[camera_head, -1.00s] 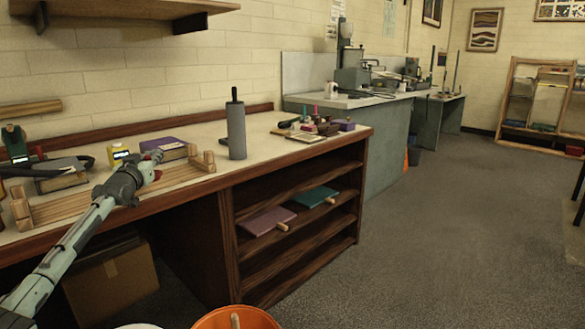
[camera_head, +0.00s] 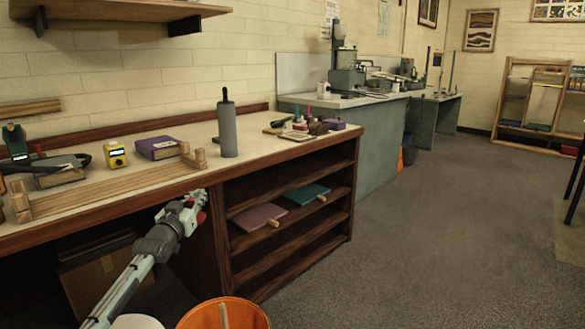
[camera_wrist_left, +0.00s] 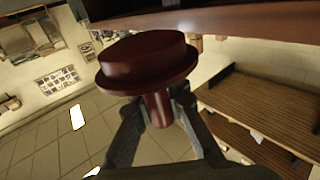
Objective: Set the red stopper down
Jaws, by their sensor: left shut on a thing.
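My left gripper (camera_head: 194,207) is shut on the red stopper (camera_head: 201,217). It holds it in the air in front of the bench's front edge, beside the open shelves. In the left wrist view, the stopper (camera_wrist_left: 148,62) is dark red, with a wide round head and a narrower stem. The stem is between the two fingers of the gripper (camera_wrist_left: 155,105). My right gripper is not in view.
The wooden bench (camera_head: 262,148) carries a wooden frame (camera_head: 110,185), a yellow device (camera_head: 116,155), a purple box (camera_head: 157,147) and an upright grey roller (camera_head: 228,130). An orange bucket (camera_head: 224,303) stands on the floor below.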

